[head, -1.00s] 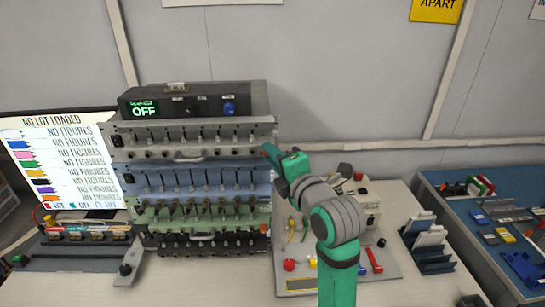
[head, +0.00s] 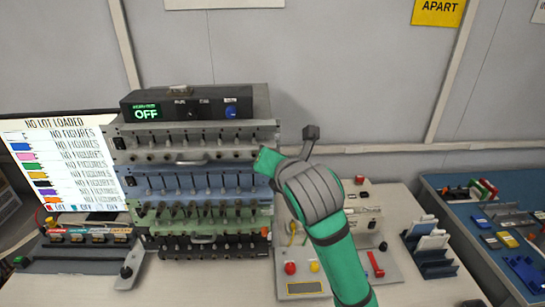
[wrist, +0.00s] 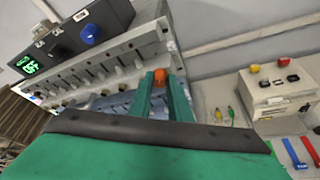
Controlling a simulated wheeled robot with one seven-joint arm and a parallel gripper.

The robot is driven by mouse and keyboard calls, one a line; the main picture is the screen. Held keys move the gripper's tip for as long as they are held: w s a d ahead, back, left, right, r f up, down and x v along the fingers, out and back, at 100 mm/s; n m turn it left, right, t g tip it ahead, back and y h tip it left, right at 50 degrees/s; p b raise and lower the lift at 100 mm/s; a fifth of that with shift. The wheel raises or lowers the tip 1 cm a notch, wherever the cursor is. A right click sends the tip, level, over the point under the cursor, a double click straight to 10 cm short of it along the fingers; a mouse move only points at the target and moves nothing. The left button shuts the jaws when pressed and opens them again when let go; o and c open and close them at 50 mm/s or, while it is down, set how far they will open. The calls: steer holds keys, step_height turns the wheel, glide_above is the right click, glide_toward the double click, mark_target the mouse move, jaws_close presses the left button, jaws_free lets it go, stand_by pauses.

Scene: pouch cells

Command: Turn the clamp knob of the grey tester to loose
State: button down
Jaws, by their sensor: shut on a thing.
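The grey tester (head: 262,128) is the upper panel of the rack in the head view, with a row of switches and a handle. It also runs diagonally in the wrist view (wrist: 128,48). Its clamp knob (wrist: 160,76) is small and orange at the panel's right end, between my green fingertips in the wrist view. My gripper (wrist: 160,88) is shut on the knob. In the head view my gripper (head: 261,160) is at the panel's lower right corner and hides the knob. The knob's exact angle cannot be read.
A black box with a blue knob (head: 231,113) and an OFF display sits on top. Blue (head: 262,183) and green (head: 138,217) testers are stacked below. A board with coloured parts (head: 290,268) is at right. A dark rack (head: 431,262) stands beyond it.

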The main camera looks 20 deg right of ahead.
steer(key=shift+d+r+n, duration=0.1)
steer(key=shift+n, duration=0.2)
stand_by(0.4)
steer(key=c, duration=1.6)
jaws_free()
steer(key=shift+c, duration=0.2)
steer(key=v, duration=1)
steer(key=shift+s+r, duration=0.2)
steer(key=shift+s, duration=0.15)
